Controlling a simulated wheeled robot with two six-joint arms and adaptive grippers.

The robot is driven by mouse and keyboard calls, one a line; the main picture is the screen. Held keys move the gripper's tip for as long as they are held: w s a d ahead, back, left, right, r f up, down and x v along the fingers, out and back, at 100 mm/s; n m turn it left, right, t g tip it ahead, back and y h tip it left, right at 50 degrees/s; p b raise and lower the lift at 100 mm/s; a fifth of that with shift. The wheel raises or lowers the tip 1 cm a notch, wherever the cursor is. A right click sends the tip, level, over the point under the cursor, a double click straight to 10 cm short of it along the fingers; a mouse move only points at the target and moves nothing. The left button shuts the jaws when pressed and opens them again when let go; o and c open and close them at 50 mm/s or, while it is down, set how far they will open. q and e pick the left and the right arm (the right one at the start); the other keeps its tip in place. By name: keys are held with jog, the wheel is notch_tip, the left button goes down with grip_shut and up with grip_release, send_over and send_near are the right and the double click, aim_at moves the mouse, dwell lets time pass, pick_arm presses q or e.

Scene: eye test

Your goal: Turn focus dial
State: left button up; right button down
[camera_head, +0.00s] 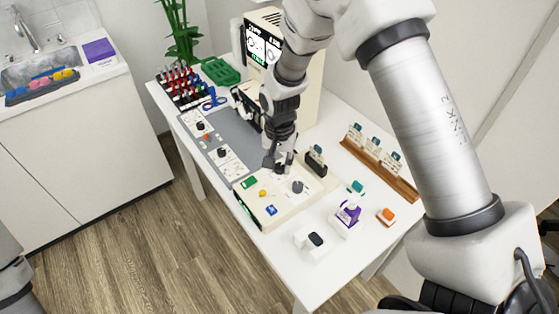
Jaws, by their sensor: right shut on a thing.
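A cream control box (283,207) stands on the white table, with a green button (249,182), a yellow button (263,193), a blue button (270,210) and a dark dial (298,186) on top. I cannot read which dial is marked focus. My right gripper (278,163) points down at the back edge of this box, behind the dark dial and apart from it. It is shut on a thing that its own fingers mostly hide. My left gripper is out of view.
A grey mat with white dial panels (225,160) lies left of the box. A display (262,45) stands behind. A wooden card rack (385,176), a purple-and-white bottle (347,214), an orange block (386,216) and a white switch block (311,243) are to the right.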

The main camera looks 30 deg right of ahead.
jog(key=n+p, duration=0.2)
jog(key=n, duration=0.1)
jog(key=shift+s, duration=0.15)
jog(key=shift+f+n+p, duration=0.15)
jog(key=shift+n+p, duration=0.55)
jog(key=shift+n, duration=1.3)
jog(key=c, duration=0.9)
grip_release()
